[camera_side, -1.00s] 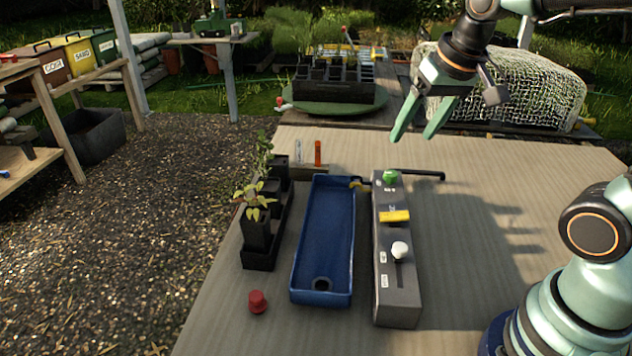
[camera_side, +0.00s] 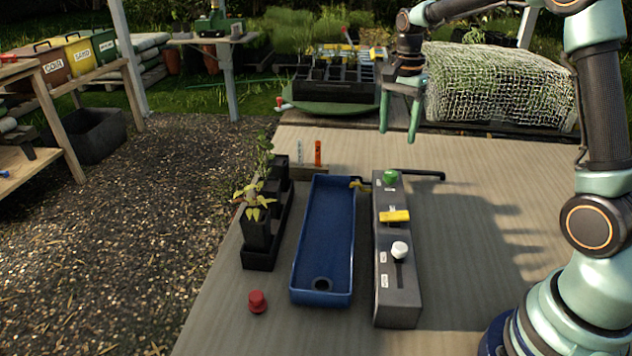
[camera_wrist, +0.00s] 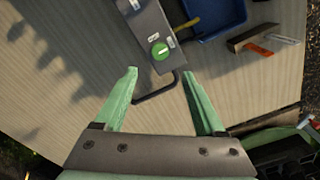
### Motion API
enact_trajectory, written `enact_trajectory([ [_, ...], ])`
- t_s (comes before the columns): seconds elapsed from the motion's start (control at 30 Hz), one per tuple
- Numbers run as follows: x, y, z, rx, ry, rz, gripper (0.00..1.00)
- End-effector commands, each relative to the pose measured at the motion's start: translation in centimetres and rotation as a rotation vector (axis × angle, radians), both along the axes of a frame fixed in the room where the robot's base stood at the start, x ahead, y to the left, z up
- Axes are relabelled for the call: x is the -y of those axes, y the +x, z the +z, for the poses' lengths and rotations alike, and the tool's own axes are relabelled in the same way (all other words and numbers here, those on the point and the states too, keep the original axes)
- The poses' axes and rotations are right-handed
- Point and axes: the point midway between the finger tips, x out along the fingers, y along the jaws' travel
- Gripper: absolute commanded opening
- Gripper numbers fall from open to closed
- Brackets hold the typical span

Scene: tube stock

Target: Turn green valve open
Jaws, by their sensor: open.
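The green valve (camera_side: 390,176) is a small round knob at the far end of a grey control box (camera_side: 397,277) on the table. In the wrist view the green valve (camera_wrist: 160,50) has a white line across its face and lies just beyond and between the fingertips. My gripper (camera_side: 399,131) is open and empty, pointing down, above and behind the valve in the side view. In the wrist view both green fingers of my gripper (camera_wrist: 160,71) are spread apart, not touching the valve.
A yellow handle (camera_side: 394,216) and a white knob (camera_side: 400,250) sit on the same box. A black pipe (camera_side: 425,174) sticks out to the right. A blue trough (camera_side: 325,240), potted plants (camera_side: 257,230) and a red knob (camera_side: 257,302) are to the left.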

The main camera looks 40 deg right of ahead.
Motion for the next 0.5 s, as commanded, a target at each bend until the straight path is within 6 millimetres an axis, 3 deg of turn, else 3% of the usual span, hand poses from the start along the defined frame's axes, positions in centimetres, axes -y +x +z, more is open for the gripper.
enact_trajectory([
  [0.3,-0.1,-0.2,-6.1,-0.005,0.002,0.003,0.72],
  [0.5,-0.1,-0.1,-9.1,-0.003,0.000,0.004,0.72],
])
